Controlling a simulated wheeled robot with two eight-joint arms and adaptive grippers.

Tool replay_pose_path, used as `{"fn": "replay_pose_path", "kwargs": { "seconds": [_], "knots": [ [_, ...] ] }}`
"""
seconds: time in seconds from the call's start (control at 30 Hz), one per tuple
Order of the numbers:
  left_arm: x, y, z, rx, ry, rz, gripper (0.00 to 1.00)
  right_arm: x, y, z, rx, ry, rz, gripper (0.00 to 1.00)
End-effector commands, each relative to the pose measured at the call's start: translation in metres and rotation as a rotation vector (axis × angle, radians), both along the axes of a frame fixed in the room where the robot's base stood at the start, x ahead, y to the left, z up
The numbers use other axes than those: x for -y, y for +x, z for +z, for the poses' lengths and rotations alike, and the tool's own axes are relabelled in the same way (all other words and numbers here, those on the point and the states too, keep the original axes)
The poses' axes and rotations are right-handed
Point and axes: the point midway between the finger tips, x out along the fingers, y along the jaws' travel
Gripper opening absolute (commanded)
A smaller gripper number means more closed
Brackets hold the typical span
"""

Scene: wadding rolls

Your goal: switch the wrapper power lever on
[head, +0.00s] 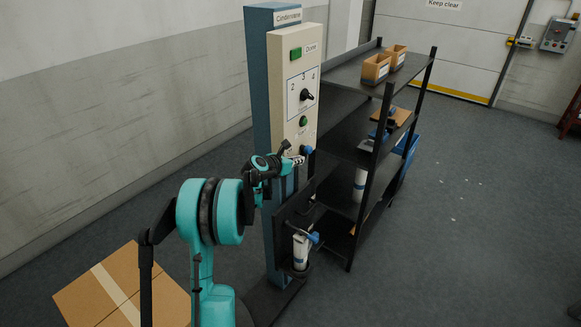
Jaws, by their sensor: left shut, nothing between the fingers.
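A cream control panel (292,72) stands on a blue column (258,60) labelled "Cindermere". The panel carries a green "Done" indicator (295,54), a black rotary knob (306,95) on a numbered plate and a green round button (303,121). A small blue-ended handle (307,150) shows low on the panel and looks like the lever; its exact position is hard to tell. My left gripper (297,159) is shut and empty, right beside this handle; I cannot tell whether they touch. My right gripper is not in view.
A black shelf rack (346,72) stands right behind the column, with cardboard bins (376,69) on top. A white roll (300,252) stands in a holder at the column's lower front. A cardboard box (88,298) lies at lower left. Open floor (470,200) spreads right.

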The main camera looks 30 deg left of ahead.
Motion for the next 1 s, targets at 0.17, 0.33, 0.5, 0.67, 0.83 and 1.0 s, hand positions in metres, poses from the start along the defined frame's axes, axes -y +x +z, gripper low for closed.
{"fn": "replay_pose_path", "kwargs": {
  "seconds": [0.17, 0.33, 0.5, 0.67, 0.83, 1.0],
  "knots": [
    [0.002, 0.015, 0.006, 0.000, 0.001, -0.001, 0.00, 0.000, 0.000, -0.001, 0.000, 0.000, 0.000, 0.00],
    [0.002, 0.017, 0.007, -0.001, 0.001, 0.000, 0.00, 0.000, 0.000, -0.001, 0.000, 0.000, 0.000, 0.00],
    [0.002, 0.017, 0.007, -0.001, 0.001, 0.000, 0.00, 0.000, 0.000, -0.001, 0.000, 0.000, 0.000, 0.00],
    [0.002, 0.022, 0.013, -0.001, 0.001, -0.001, 0.00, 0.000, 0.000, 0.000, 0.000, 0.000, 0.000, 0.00],
    [0.004, 0.039, 0.026, 0.000, 0.001, -0.001, 0.00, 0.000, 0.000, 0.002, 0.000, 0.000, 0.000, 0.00],
    [0.004, 0.040, 0.026, 0.000, 0.000, 0.000, 0.00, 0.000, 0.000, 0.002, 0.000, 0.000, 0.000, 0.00]
  ]
}}
